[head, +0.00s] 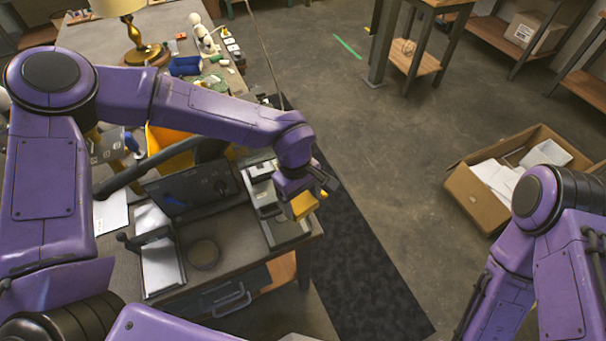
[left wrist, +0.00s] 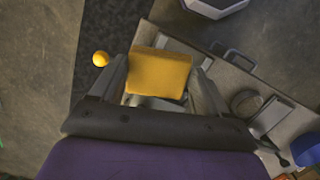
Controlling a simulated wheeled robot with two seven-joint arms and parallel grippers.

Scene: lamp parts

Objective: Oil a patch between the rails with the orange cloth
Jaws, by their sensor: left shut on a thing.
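The orange cloth (head: 304,205) is a folded, yellow-orange block. My left gripper (head: 298,190) is shut on it; in the left wrist view the cloth (left wrist: 160,73) sits between the two fingers. A grey metal fixture (head: 287,230) with raised edges, which seems to carry the rails, stands at the bench's right end. The cloth is over or beside its right edge; I cannot tell whether they touch. The gripper and cloth hide part of the fixture. My right arm is at the right of the head view, with its gripper out of frame.
A yellow ball knob (left wrist: 100,58) is close beside the left finger in the wrist view. A dark panel (head: 190,190) and a round dark dish (head: 203,254) are on the bench. A brass lamp (head: 140,45) stands farther back. An open cardboard box (head: 475,196) is on the floor.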

